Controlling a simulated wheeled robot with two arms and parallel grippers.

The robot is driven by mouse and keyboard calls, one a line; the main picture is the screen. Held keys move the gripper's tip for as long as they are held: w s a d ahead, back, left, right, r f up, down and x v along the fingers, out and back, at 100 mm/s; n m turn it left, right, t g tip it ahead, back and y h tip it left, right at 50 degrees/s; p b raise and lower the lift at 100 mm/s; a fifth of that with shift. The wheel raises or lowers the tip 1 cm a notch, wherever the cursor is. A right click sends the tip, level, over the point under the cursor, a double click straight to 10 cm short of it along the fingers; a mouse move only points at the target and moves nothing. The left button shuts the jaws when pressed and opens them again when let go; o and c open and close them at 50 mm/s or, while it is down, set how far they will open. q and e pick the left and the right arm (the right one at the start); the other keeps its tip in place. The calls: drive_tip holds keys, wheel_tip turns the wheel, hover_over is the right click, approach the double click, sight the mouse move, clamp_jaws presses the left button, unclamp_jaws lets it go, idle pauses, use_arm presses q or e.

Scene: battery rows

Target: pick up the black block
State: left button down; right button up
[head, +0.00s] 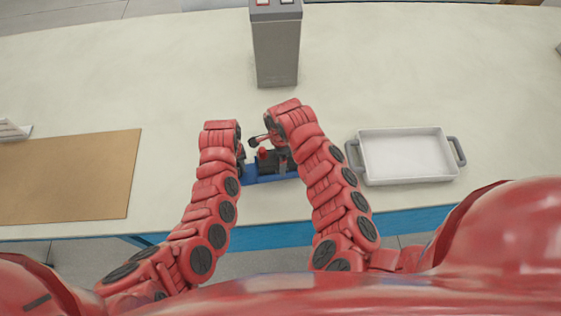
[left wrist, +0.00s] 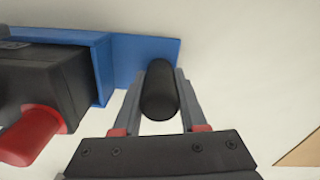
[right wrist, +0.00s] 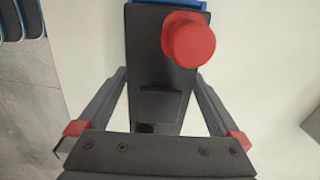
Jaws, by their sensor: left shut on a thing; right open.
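The black block (head: 268,163), with a red round knob on it, sits on a blue base (head: 265,179) near the front of the table, partly hidden by my arms. In the right wrist view, the block (right wrist: 160,65) lies between the fingers of my open right gripper (right wrist: 160,78), with gaps on both sides; the red knob (right wrist: 188,40) is at its far end. In the left wrist view, my left gripper (left wrist: 160,80) is shut on a black rounded post (left wrist: 160,92) at the end of the blue base (left wrist: 140,55). The block (left wrist: 50,85) is left of it.
A white tray with grey handles (head: 450,172) stands to the right. A tall grey box (head: 276,50) stands behind the base. A brown mat (head: 65,178) lies at the left. The table's front edge runs close below the blue base; the table between these is clear.

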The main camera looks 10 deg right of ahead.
use_arm(q)
drive_tip(key=shift+r, duration=0.1)
use_arm(e)
drive_tip(key=shift+s+f, duration=0.15)
use_arm(q)
drive_tip(key=shift+r, duration=0.1)
use_arm(e)
drive_tip(key=shift+s+f, duration=0.1)
drive_tip(key=shift+f, duration=0.05)
clamp_jaws()
use_arm(q)
drive_tip(key=shift+w, duration=0.25)
use_arm(e)
drive_tip(key=shift+w+r, duration=0.25)
drive_tip(key=shift+r, duration=0.45)
use_arm(q)
drive_tip(key=shift+s+f, duration=0.2)
drive_tip(key=shift+f, duration=0.05)
use_arm(e)
wheel_tip(320, 180, up, 9)
use_arm(q)
drive_tip(key=shift+c, duration=1.9)
unclamp_jaws()
use_arm(e)
drive_tip(key=shift+w, duration=0.1)
